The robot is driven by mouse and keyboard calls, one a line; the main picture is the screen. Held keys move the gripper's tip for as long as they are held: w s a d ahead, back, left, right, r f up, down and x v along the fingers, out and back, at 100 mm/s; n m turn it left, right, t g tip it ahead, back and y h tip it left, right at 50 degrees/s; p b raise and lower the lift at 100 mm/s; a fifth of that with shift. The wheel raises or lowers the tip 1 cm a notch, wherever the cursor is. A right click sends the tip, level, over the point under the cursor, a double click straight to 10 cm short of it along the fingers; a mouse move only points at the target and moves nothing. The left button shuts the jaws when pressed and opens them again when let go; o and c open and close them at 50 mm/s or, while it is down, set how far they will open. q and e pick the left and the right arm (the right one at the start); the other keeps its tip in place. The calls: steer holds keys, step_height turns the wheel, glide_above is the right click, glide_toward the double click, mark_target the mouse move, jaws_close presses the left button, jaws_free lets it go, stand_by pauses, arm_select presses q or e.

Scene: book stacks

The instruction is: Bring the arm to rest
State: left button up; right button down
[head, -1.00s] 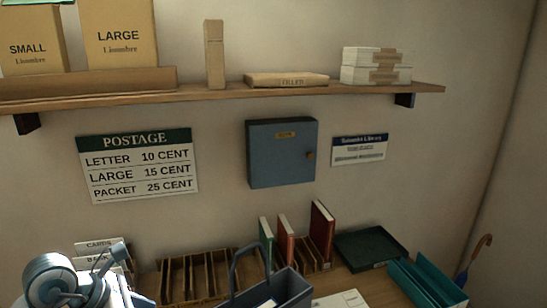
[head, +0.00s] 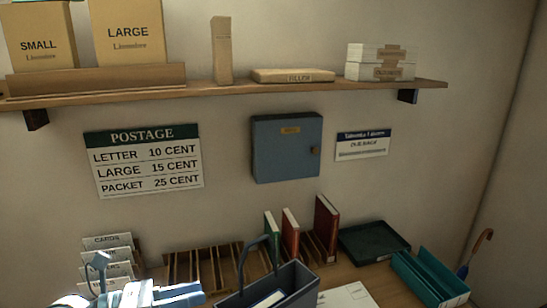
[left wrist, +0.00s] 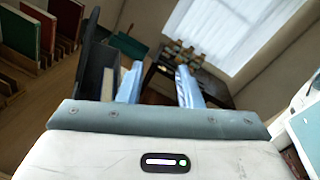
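My left gripper (head: 168,294) shows at the bottom left of the head view, in front of the wooden rack and left of the dark tote. In the left wrist view its two pale blue fingers (left wrist: 158,70) stand apart with nothing held between them. The gripper is open and empty. Most of my left arm is below the picture. My right gripper is in neither view.
The dark tote (head: 292,285) with a raised handle stands beside my left gripper. Card files (head: 108,242), a wooden rack (head: 190,262), upright books (head: 326,222), a green tray (head: 372,243) and a teal holder (head: 428,277) occupy the desk. A shelf (head: 290,89) runs above.

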arm_select(q)
steer(key=w+a+r+n+t+y, duration=0.1)
steer(key=a+r+n+t+y, duration=0.25)
steer(key=n+t, duration=0.55)
steer(key=a+r+n+t+y, duration=0.2)
steer(key=a+n+t, duration=0.2)
steer(key=n+t, duration=0.55)
steer(key=s+a+f+n+g+y, duration=0.1)
steer(key=a+f+n+g+y, duration=0.4)
steer(key=f+n+y, duration=0.5)
steer(key=s+a+f+n+g+y, duration=0.2)
steer(key=a+f+n+g+y, duration=0.3)
steer(key=f+n, duration=0.55)
steer(key=s+d+f+n+g+h, duration=0.2)
steer(key=s+d+f+g, duration=0.1)
steer(key=s+f+g, duration=0.45)
steer(key=s+d+f+n+g+h, duration=0.2)
steer(key=s+d+f+n+g, duration=0.15)
steer(key=s+f, duration=0.55)
steer(key=s+a+f+g+b, duration=0.1)
steer(key=a+f+g+b, duration=0.2)
steer(key=f, duration=2.8)
steer(key=s+a+f+b, duration=0.1)
steer(key=s+f, duration=1.7)
steer(key=f, duration=0.3)
steer(key=shift+s+a+b, duration=0.3)
steer(key=shift+a+b, duration=0.05)
steer(key=shift+a, duration=0.05)
